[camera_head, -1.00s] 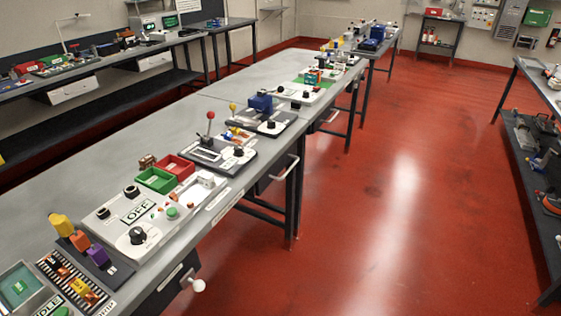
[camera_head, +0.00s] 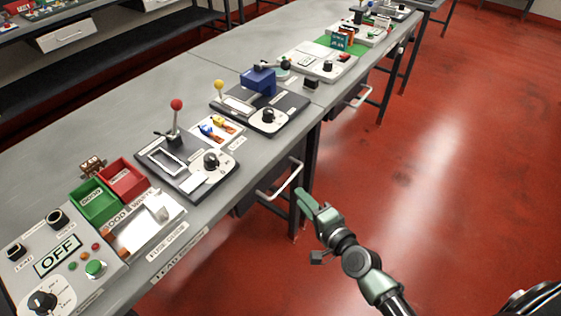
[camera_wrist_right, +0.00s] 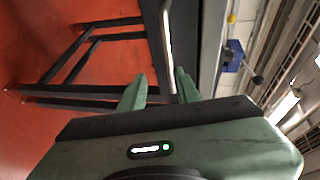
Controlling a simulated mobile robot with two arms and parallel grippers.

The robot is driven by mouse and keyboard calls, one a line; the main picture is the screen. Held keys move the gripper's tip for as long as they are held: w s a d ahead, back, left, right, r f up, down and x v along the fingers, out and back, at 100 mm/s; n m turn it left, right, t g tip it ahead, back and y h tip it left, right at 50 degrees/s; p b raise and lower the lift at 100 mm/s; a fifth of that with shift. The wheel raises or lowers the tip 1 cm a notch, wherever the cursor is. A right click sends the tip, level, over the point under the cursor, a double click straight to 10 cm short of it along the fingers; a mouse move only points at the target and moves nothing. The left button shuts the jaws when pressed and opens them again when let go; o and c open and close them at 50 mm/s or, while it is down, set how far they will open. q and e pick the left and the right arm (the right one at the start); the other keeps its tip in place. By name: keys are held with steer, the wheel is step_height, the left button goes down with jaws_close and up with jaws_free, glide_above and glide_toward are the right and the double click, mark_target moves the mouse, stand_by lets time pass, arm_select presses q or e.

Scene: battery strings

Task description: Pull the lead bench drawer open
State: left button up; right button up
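The bench drawer (camera_head: 246,203) is a dark box under the front edge of the near bench, with a light bar handle (camera_head: 281,181). The drawer looks shut, but its front is mostly seen edge-on. My right gripper (camera_head: 305,201) is just to the right of the handle in the head view. In the right wrist view its two green fingers (camera_wrist_right: 160,88) stand apart, and the pale handle bar (camera_wrist_right: 168,50) runs up ahead of the gap between them. I cannot tell whether they touch it. My left gripper is in neither view.
The near bench top (camera_head: 100,140) holds an OFF panel (camera_head: 57,256), green and red bins (camera_head: 122,178), and a red-knobbed lever device (camera_head: 176,106). A LEAD label (camera_head: 179,256) is on its front edge. Dark bench legs (camera_head: 308,160) stand behind the gripper. Red floor (camera_head: 450,190) is open to the right.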

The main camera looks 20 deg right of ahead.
mark_target(288, 180)
steer(key=x, duration=0.2)
steer(key=r+x, duration=0.1)
steer(key=x, duration=0.4)
steer(key=shift+w+a+r, duration=0.2)
steer(key=shift+w+r, duration=0.05)
steer(key=shift+w, duration=0.3)
jaws_close()
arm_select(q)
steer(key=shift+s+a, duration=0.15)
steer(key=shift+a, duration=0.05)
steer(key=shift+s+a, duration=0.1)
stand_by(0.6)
